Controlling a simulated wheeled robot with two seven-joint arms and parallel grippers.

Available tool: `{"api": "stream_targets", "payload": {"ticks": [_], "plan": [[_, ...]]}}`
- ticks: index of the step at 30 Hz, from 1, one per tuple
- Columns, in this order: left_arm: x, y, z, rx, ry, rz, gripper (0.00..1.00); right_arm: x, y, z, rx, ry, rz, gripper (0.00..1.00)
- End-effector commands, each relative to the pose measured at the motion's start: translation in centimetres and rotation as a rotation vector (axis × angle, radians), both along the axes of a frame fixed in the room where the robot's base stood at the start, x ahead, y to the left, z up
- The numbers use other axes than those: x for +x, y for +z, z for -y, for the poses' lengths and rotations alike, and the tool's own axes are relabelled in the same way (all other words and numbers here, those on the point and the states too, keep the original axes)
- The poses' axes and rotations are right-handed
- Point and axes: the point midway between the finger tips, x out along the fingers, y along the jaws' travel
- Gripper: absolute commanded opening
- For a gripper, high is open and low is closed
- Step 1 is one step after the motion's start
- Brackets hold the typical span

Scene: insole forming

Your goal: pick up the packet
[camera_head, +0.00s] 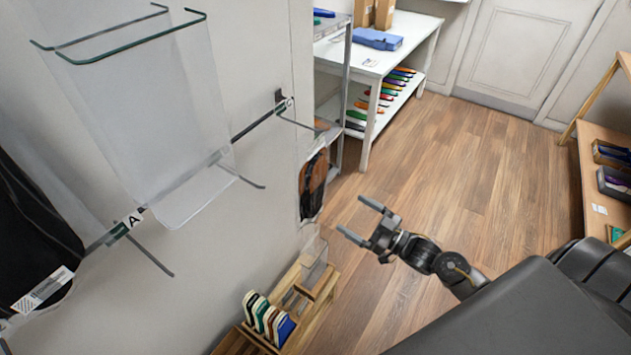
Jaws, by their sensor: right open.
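A clear packet with dark and brown insoles (313,185) hangs against the wall edge near the picture's middle. Another clear packet with a black item and a white barcode label (43,290) hangs at the far left, cut off by the picture edge. I cannot tell which one the task means. My right gripper (360,219) is open and empty, with its two fingers apart and pointing left. It is to the right of and below the middle packet, apart from it, above the floor. My left gripper is not in view.
Clear holders (150,110) and metal hooks (150,255) stick out from the wall at left. A wooden rack (320,300) with several coloured pieces stands low by the wall. A white shelf table (410,45) is at the back, wooden shelves (600,135) at right. The middle floor (450,160) is clear.

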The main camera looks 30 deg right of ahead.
Motion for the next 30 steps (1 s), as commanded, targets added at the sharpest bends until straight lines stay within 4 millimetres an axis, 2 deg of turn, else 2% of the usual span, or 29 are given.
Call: {"api": "stream_targets", "payload": {"ticks": [5, 15, 22, 30], "plan": [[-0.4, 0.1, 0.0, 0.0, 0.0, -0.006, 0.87, 0.2, 0.6, -0.2, 0.004, 0.008, 0.011, 0.97], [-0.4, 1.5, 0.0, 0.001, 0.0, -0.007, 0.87, 4.3, 1.4, -2.5, 0.003, 0.005, 0.01, 0.97], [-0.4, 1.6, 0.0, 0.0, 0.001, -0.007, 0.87, 4.9, 1.3, -2.9, 0.002, 0.006, 0.008, 0.97], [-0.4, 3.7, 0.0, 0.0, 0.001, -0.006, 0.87, 7.9, 2.3, -4.5, 0.003, 0.006, 0.009, 0.97]]}}
